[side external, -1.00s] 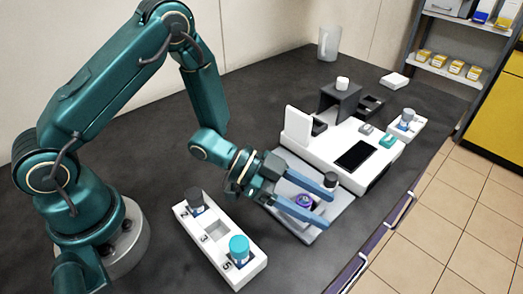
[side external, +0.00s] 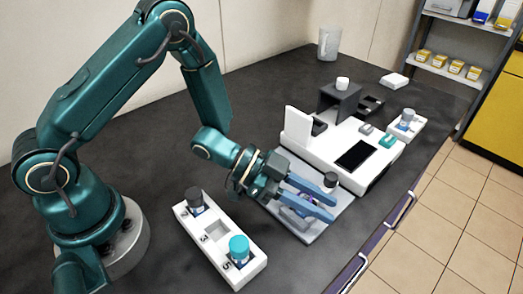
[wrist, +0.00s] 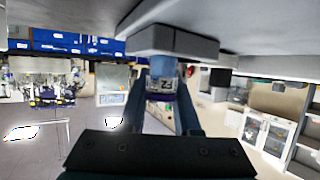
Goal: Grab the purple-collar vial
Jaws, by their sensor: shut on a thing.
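The jaws of my gripper (side external: 312,199) are close together over the grey plate (side external: 318,231) in front of the white instrument in the side external view. They are shut on the purple-collar vial, which the fingers mostly hide in that view. In the wrist view the vial (wrist: 162,84) shows between my fingers, with a pale label bearing dark marks and a bluish part above it. Whether it is clear of its seat cannot be told.
A white rack (side external: 212,241) holds a dark-capped vial (side external: 194,198) and a teal-capped vial (side external: 239,248). A dark-capped vial (side external: 331,180) stands just beyond my fingers. The white instrument (side external: 344,142) is behind.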

